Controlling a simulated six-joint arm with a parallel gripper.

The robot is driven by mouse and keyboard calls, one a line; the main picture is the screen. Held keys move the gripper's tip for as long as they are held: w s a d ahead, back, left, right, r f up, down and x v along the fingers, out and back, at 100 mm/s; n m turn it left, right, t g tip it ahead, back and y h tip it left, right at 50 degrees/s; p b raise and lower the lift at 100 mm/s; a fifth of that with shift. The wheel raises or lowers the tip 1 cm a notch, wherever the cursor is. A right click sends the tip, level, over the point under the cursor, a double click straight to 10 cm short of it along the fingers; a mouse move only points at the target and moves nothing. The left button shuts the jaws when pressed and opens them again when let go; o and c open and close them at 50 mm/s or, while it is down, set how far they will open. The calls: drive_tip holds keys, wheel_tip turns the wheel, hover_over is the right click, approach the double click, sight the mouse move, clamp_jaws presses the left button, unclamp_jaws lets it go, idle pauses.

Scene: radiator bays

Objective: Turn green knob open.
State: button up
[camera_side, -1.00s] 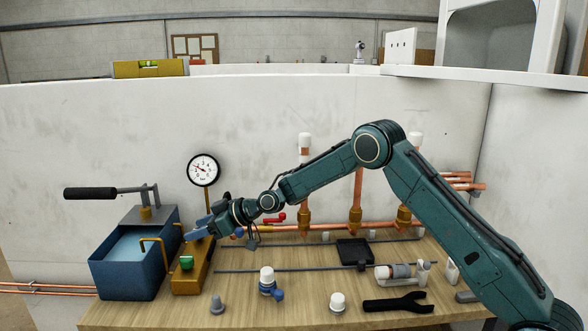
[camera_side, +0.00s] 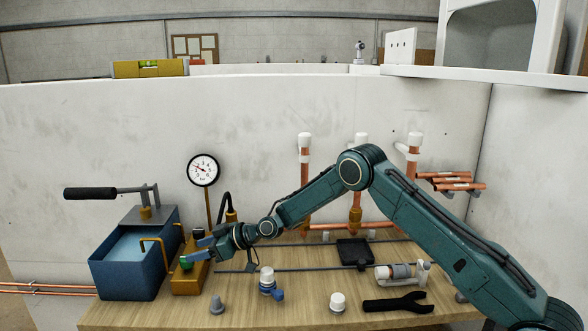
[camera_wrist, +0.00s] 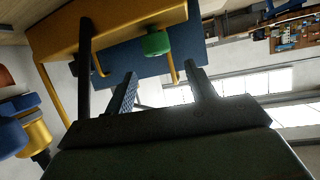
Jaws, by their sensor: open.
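The green knob (camera_side: 186,263) sits on the brass-coloured block (camera_side: 188,284) beside the blue tank at the left of the bench. My gripper (camera_side: 196,249) is just to the right of the knob, with its blue fingers pointing left towards it. In the wrist view the green knob (camera_wrist: 156,43) hangs from the brass block (camera_wrist: 110,28), beyond the fingertips and roughly between them. My gripper (camera_wrist: 160,82) is open there and empty. The side view does not clearly show whether a finger touches the knob.
The blue tank (camera_side: 115,280) with a black-handled lever (camera_side: 90,193) stands left. A pressure gauge (camera_side: 203,170) rises behind the block. Copper pipes stand behind.

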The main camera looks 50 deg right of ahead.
drive_tip(key=shift+w+a+f, duration=0.7)
drive_tip(key=shift+w+f, duration=0.25)
drive_tip(key=shift+w+a+f, duration=0.7)
drive_tip(key=shift+w+f, duration=0.2)
drive_tip(key=c, duration=1)
